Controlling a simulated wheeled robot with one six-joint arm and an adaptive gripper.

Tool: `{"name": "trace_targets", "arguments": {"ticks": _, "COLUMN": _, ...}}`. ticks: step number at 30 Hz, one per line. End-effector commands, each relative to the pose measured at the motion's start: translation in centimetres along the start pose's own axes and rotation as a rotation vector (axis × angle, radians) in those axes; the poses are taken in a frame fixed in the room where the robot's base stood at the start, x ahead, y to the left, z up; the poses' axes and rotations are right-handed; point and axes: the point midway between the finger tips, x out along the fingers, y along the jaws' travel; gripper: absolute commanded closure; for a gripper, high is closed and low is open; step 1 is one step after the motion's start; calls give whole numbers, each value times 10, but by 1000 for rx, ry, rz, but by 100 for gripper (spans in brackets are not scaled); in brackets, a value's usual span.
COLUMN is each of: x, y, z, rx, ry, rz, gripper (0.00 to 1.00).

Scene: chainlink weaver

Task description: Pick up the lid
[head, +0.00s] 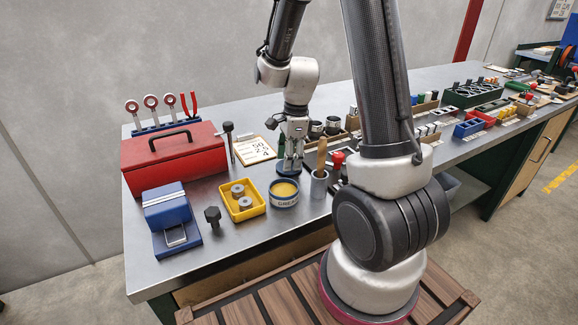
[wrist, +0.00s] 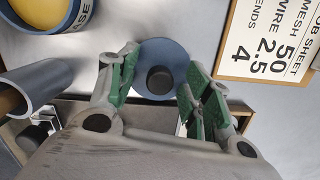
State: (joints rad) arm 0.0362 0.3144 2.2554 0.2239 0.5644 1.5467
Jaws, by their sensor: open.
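The lid (wrist: 159,49) is a round blue disc with a dark knob in its middle, flat on the bench. In the head view the lid (head: 289,172) lies behind the grease tin (head: 284,199), which is open and shows yellow grease. My gripper (wrist: 161,76) is open, with green-padded fingers on either side of the knob and over the disc. In the head view my gripper (head: 291,158) points down at the lid and partly hides it. I cannot tell whether the fingers touch the knob.
A grey cup (head: 319,184) with a wooden handle stands right of the lid. A job sheet (head: 255,150) lies behind left. A yellow tray (head: 243,207) with metal parts, a red toolbox (head: 173,160) and a blue device (head: 169,215) stand left. The front left bench is partly clear.

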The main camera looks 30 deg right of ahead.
Motion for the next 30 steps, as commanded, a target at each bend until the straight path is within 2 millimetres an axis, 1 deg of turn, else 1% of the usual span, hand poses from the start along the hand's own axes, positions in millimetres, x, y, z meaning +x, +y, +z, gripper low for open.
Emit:
{"name": "trace_targets", "arguments": {"ticks": 6, "x": 1, "y": 0, "z": 0, "rx": -1, "ry": 0, "rz": -1, "gripper": 50}}
{"name": "trace_targets", "arguments": {"ticks": 7, "x": 1, "y": 0, "z": 0, "rx": -1, "ry": 0, "rz": -1, "gripper": 52}}
{"name": "trace_targets", "arguments": {"ticks": 11, "x": 1, "y": 0, "z": 0, "rx": -1, "ry": 0, "rz": -1, "gripper": 76}}
{"name": "trace_targets", "arguments": {"ticks": 12, "x": 1, "y": 0, "z": 0, "rx": -1, "ry": 0, "rz": -1, "gripper": 83}}
{"name": "trace_targets", "arguments": {"ticks": 15, "x": 1, "y": 0, "z": 0, "rx": -1, "ry": 0, "rz": -1, "gripper": 100}}
{"name": "trace_targets", "arguments": {"ticks": 23, "x": 1, "y": 0, "z": 0, "rx": -1, "ry": 0, "rz": -1, "gripper": 100}}
{"name": "trace_targets", "arguments": {"ticks": 25, "x": -3, "y": 0, "z": 1, "rx": -2, "ry": -1, "rz": -2, "gripper": 100}}
{"name": "trace_targets", "arguments": {"ticks": 28, "x": -16, "y": -1, "z": 3, "rx": -3, "ry": -1, "rz": -5, "gripper": 100}}
{"name": "trace_targets", "arguments": {"ticks": 30, "x": -31, "y": -1, "z": 4, "rx": -2, "ry": -2, "rz": -7, "gripper": 100}}
